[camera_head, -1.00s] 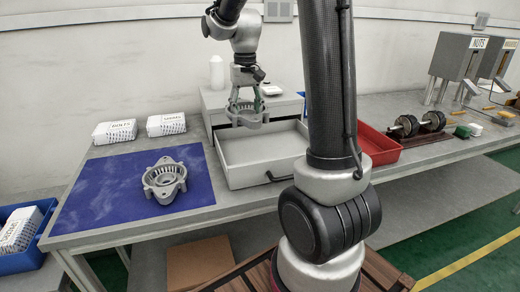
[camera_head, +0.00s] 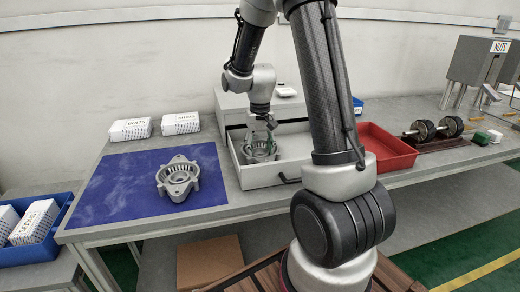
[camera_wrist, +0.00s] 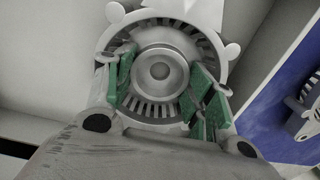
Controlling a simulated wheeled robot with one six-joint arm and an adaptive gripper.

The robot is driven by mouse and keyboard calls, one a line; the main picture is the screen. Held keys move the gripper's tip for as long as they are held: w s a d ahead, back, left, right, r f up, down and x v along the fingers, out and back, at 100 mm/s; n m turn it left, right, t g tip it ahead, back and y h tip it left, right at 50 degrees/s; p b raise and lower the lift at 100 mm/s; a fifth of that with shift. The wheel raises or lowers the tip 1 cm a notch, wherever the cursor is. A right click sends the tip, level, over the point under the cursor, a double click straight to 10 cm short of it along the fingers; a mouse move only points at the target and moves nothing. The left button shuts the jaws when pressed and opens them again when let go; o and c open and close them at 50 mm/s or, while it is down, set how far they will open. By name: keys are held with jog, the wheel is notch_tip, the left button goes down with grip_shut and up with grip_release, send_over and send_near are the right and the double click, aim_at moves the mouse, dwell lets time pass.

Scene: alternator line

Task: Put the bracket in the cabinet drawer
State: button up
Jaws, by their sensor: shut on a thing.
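The grey slotted bracket (camera_head: 262,150) is inside the open cabinet drawer (camera_head: 262,176), low and near its floor. My gripper (camera_head: 261,140) points down into the drawer with its fingers shut on the bracket. Whether the bracket touches the drawer floor cannot be told. A second similar bracket (camera_head: 178,178) lies on the blue mat, and its edge shows at the right of the wrist view (camera_wrist: 308,112).
The blue mat (camera_head: 110,205) lies left of the drawer, with white boxes (camera_head: 130,129) behind it. A red tray (camera_head: 385,150) sits right of the drawer. A rotor (camera_head: 432,130) on a stand is farther right. A blue bin (camera_head: 45,250) stands at the lower left.

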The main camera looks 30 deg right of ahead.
aim_at(260, 152)
jog(key=o, duration=1.5)
jog(key=shift+f, duration=0.15)
notch_tip(260, 152, up, 12)
jog(key=s+a+r+n+t, duration=0.1)
jog(key=s+r, duration=0.1)
jog(key=s, duration=0.5)
jog(key=s+a+r+n+t, duration=0.1)
jog(key=s+r, duration=0.2)
jog(key=s, duration=0.5)
jog(key=s+a+r+n+t, duration=0.1)
jog(key=s+a+r+t, duration=0.1)
jog(key=s, duration=0.6)
jog(key=shift+r, duration=0.3)
